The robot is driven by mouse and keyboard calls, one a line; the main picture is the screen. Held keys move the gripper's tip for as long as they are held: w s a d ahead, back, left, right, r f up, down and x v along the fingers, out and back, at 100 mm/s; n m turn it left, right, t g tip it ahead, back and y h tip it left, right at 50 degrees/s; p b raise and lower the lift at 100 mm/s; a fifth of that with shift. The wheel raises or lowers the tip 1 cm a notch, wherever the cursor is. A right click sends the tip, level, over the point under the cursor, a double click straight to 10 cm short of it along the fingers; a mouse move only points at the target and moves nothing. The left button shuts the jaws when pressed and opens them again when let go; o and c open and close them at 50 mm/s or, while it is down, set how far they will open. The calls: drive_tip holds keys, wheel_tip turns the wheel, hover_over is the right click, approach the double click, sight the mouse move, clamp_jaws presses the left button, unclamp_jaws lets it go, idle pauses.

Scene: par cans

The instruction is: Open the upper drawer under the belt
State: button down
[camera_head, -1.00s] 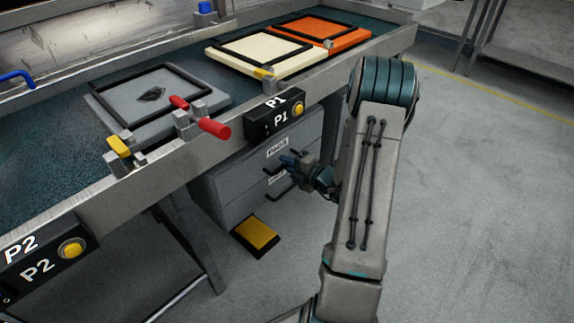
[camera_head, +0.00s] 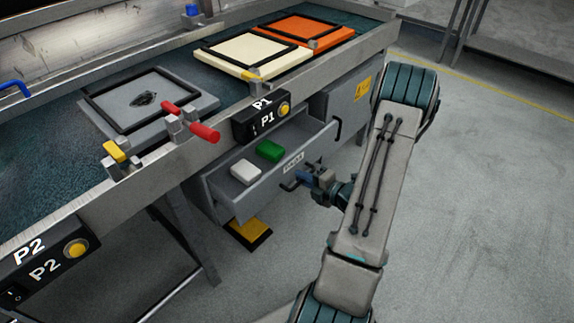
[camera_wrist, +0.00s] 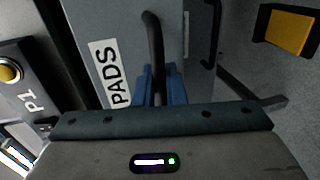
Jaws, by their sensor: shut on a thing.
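The upper drawer (camera_head: 252,206) under the belt is pulled well out from its cabinet. A white block (camera_head: 245,171) and a green block (camera_head: 270,151) lie inside it. Its front bears a label that reads PADS (camera_wrist: 109,72) in the wrist view. My gripper (camera_head: 304,178) is at the drawer's front, shut on the dark bar handle (camera_wrist: 153,45). In the wrist view its blue fingers (camera_wrist: 159,85) stand on either side of the handle. The lower drawer is mostly hidden beneath the open one.
The belt (camera_head: 50,135) above carries a grey framed panel (camera_head: 150,97), a cream one (camera_head: 252,55) and an orange one (camera_head: 305,33). A P1 button box (camera_head: 262,118) overhangs the drawer. A yellow pedal (camera_head: 248,233) lies on the floor below. Floor to the right is clear.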

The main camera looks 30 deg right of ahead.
drive_tip(key=f+p+v, duration=0.2)
drive_tip(key=v, duration=0.7)
drive_tip(key=shift+s, duration=0.6)
drive_tip(key=c, duration=1.8)
unclamp_jaws()
drive_tip(key=shift+c, duration=0.2)
drive_tip(key=shift+d, duration=0.1)
drive_tip(key=p+v, duration=0.3)
drive_tip(key=v, duration=1.1)
